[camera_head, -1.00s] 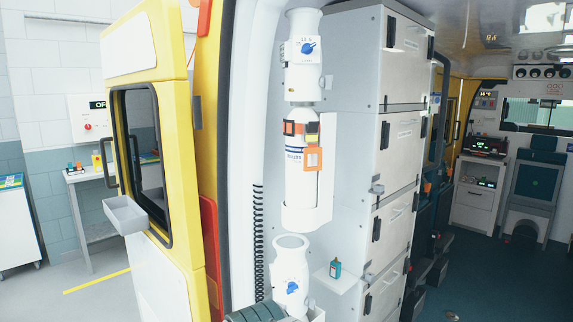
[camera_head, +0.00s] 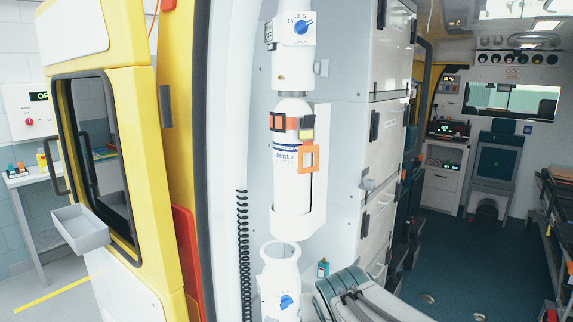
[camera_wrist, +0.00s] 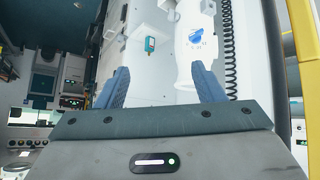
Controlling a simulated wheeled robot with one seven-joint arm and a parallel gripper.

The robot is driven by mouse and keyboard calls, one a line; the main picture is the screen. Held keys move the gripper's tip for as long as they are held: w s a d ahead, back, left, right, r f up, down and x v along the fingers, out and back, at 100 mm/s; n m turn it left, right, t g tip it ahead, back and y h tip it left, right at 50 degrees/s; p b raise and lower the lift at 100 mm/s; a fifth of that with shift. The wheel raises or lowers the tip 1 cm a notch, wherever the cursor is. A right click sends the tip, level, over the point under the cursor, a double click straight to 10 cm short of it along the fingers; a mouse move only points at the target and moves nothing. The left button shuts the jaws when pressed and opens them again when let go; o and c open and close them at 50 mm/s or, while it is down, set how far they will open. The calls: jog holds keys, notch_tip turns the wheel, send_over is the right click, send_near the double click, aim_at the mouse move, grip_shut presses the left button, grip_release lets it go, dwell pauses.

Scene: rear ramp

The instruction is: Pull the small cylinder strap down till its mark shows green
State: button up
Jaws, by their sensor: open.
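The small white cylinder (camera_head: 291,168) stands upright in a white wall holder inside the doorway. Its strap (camera_head: 286,124) is an orange and black band across the upper part. An orange square loop (camera_head: 308,159) hangs from the strap on the right side, below a small tab showing yellow and black (camera_head: 307,127). I see no clear green on the mark. In the wrist view my gripper (camera_wrist: 163,86) is open and empty, with its two blue fingers apart. The strap is not in the wrist view. In the head view my arm is at the bottom, below the cylinder.
A white flanged fitting with a blue dial (camera_head: 280,280) stands below the cylinder; its dial shows in the wrist view (camera_wrist: 197,37). A small teal bottle (camera_head: 323,268) is on a shelf beside it. The yellow door (camera_head: 120,150) with a grey tray (camera_head: 80,228) is at left.

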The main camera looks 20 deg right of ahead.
aim_at(309, 170)
jog(key=w+d+r+t+h+p, duration=0.1)
jog(key=w+d+r+t, duration=0.25)
jog(key=r, duration=0.25)
jog(key=w+d+r+t+h, duration=0.1)
jog(key=w+d+r+t, duration=0.25)
jog(key=r, duration=0.25)
notch_tip(309, 170, up, 9)
jog(key=s+n+t+y+p, duration=0.1)
jog(key=n+t+y+p, duration=0.15)
jog(key=n+y, duration=0.45)
jog(key=w+a, duration=0.1)
jog(key=w, duration=0.3)
jog(key=w+a+m+y, duration=0.1)
jog(key=w, duration=0.3)
jog(key=w+a+m+p, duration=0.1)
jog(key=w, duration=0.3)
jog(key=shift+w+a+y, duration=0.2)
jog(key=shift+y, duration=0.1)
